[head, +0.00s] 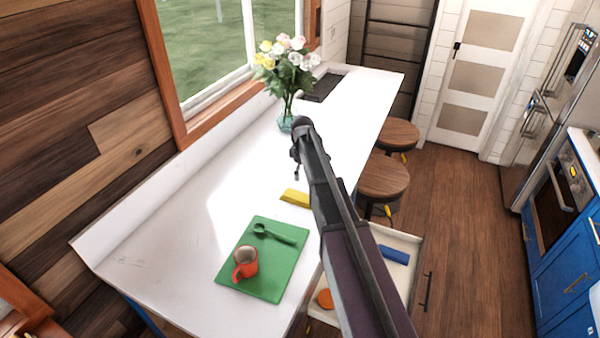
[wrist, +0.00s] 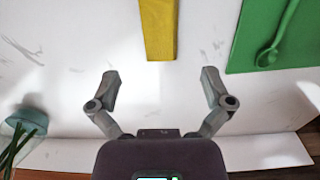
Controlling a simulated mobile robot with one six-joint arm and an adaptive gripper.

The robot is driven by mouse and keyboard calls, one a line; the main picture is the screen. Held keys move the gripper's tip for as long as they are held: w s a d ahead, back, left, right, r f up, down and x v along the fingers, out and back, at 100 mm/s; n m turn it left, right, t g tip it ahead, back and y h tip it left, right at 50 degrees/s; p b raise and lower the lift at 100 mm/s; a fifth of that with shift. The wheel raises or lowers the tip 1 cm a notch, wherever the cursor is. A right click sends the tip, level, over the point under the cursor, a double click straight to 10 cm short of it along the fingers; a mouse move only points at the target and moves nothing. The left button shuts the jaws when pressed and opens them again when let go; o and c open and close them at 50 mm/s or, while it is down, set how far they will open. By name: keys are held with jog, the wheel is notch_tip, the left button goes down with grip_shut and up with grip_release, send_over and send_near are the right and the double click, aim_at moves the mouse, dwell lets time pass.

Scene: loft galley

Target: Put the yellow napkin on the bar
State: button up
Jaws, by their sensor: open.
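The yellow napkin (head: 295,198) lies on the white bar (head: 190,205), just beyond the green mat in the head view. My arm hides its right end there. In the wrist view the yellow napkin (wrist: 158,28) is a narrow strip coming in from the top edge, and the bar (wrist: 60,45) is the white surface around it. My gripper (wrist: 160,78) is open and empty, its fingers spread wider than the napkin, whose near end lies ahead of the fingertips. In the head view my gripper (head: 297,172) is over the bar, between the napkin and the vase.
A green mat (head: 235,278) holds a red mug (head: 246,264) and a green spoon (head: 275,234). An open drawer (head: 408,245) holds a blue item (head: 394,255). Stools (head: 384,177) stand right of the bar.

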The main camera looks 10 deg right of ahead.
jog(key=s+a+m, duration=0.1)
jog(key=s+m, duration=0.9)
jog(key=s, duration=1.9)
jog(key=shift+a+m, duration=0.15)
jog(key=shift+m, duration=0.25)
jog(key=shift+s+f, duration=0.1)
jog(key=shift+f, duration=0.05)
